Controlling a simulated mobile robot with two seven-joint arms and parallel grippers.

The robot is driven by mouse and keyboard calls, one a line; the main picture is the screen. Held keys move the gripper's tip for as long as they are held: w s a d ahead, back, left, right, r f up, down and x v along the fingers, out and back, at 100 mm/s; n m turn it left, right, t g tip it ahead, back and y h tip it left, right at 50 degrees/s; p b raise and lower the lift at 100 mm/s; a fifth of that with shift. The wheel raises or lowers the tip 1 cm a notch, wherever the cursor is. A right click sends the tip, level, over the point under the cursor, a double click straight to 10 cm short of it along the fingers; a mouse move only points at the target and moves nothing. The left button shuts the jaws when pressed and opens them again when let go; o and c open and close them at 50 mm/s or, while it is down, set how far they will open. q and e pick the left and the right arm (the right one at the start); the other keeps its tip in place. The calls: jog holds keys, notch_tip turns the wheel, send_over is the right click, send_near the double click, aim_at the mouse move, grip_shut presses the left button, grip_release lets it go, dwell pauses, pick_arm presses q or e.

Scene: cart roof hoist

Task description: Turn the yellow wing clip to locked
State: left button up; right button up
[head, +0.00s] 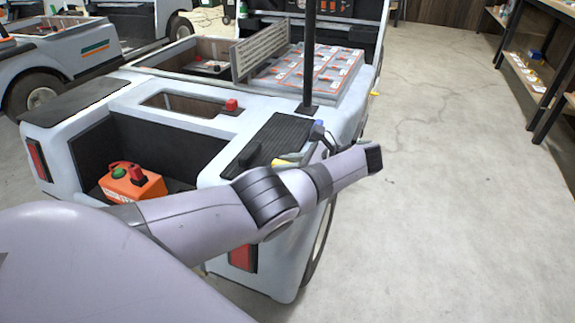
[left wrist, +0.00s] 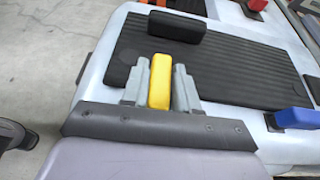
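The yellow wing clip (left wrist: 160,82) is at the edge of the cart's ribbed black pad. In the left wrist view it sits between the two grey fingers of my left gripper (left wrist: 160,86), which close in on both of its sides with no clear gap. In the head view the yellow clip (head: 289,160) shows only in part behind my left arm, and the gripper (head: 298,157) is mostly hidden. The clip's base is hidden, and I cannot read a locked mark. My right gripper is in neither view.
A black block (left wrist: 176,26) and a blue block (left wrist: 292,118) stand near the ribbed pad (left wrist: 225,72). A black post (head: 309,55) rises beyond it. An orange box (head: 132,187) sits in the cart's rear recess. Open floor (head: 440,150) lies to the right.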

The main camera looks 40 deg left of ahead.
pick_arm(q)
jog(key=shift+o, duration=1.3)
jog(key=shift+a, duration=0.1)
jog(key=v, duration=0.1)
jog(key=b+v, duration=0.2)
jog(key=shift+w+d+f, duration=0.1)
jog(key=shift+d+f, duration=0.05)
jog(key=shift+d, duration=0.25)
jog(key=shift+b+v, duration=0.9)
jog(key=shift+v, duration=0.1)
jog(key=shift+w+d+r+b, duration=0.15)
jog(key=shift+d+r+b, duration=0.15)
jog(key=shift+d+b, duration=0.15)
jog(key=shift+d+r, duration=0.1)
jog(key=shift+r, duration=0.15)
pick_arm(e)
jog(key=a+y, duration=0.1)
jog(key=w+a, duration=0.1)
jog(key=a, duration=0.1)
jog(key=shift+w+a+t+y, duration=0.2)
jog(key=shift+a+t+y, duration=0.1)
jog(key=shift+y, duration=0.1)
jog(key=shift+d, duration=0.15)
